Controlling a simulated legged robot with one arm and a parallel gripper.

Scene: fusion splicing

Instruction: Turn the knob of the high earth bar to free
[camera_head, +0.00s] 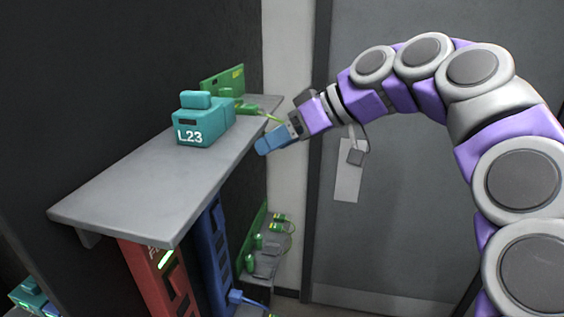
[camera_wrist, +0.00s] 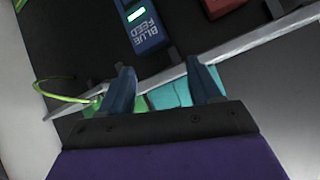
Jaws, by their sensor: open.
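A green panel (camera_head: 222,80) with a yellow label stands at the back of the grey shelf; it may be the high earth bar. A green plug (camera_head: 245,108) with a yellow-green cable is in front of it. No knob or its setting can be made out. My gripper (camera_head: 264,146) is just off the shelf's right edge, below the plug, its fingers pointing left. In the wrist view my gripper (camera_wrist: 160,66) is open, with nothing held. Teal surfaces (camera_wrist: 170,94) and green parts (camera_wrist: 92,106) show beyond and between its fingers.
A teal box marked L23 (camera_head: 198,128) sits on the grey shelf (camera_head: 130,200). Below are a red module (camera_head: 150,270), a blue module (camera_head: 214,250), also in the wrist view (camera_wrist: 145,25), and a lower green board (camera_head: 252,235) with green knob-like parts. A grey door (camera_head: 400,220) is behind my arm.

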